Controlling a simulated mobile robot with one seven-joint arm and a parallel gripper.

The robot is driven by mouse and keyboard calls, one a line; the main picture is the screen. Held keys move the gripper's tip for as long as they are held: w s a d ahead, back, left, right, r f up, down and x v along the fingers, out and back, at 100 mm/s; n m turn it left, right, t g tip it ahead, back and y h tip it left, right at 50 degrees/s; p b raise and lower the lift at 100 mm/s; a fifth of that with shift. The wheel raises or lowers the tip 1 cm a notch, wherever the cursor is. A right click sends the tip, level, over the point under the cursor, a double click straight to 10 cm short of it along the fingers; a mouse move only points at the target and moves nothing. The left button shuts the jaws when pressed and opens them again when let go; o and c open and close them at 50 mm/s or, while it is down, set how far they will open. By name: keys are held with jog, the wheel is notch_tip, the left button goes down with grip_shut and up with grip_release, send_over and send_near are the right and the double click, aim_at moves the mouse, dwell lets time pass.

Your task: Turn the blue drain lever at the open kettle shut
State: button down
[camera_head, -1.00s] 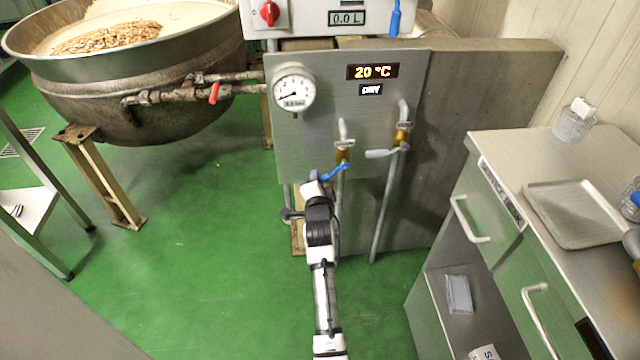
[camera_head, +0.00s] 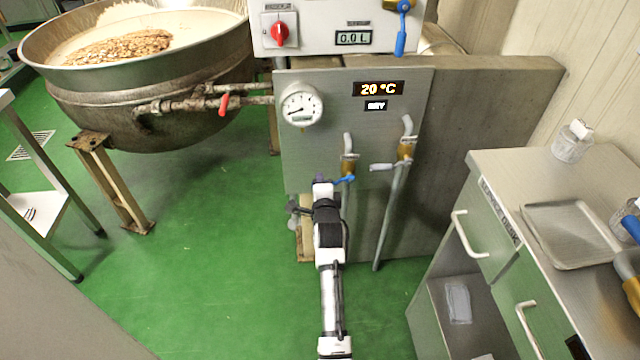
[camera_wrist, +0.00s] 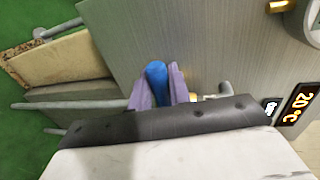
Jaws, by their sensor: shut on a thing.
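The blue drain lever (camera_head: 345,180) sits on a brass valve (camera_head: 348,165) low on the grey steel panel, and points left with a slight downward tilt. My gripper (camera_head: 322,182) is at the lever's left end, in front of the panel. In the wrist view, the purple fingers of my gripper (camera_wrist: 158,88) are shut on the rounded blue handle (camera_wrist: 157,75), one on each side. The open kettle (camera_head: 150,85), with brown pieces in it, stands at the left.
A red lever (camera_head: 224,104) is on the kettle's pipe. A second valve with a grey lever (camera_head: 382,167) is just right of the blue one. A gauge (camera_head: 301,105) is above left. A cabinet (camera_head: 500,215) stands right. Green floor is clear to the left.

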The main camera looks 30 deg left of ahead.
jog(key=shift+r, duration=0.2)
jog(key=c, duration=1.3)
grip_release()
jog(key=shift+f, duration=0.15)
jog(key=shift+c, duration=0.2)
jog(key=v, duration=1.3)
jog(key=shift+s+d+b, duration=0.3)
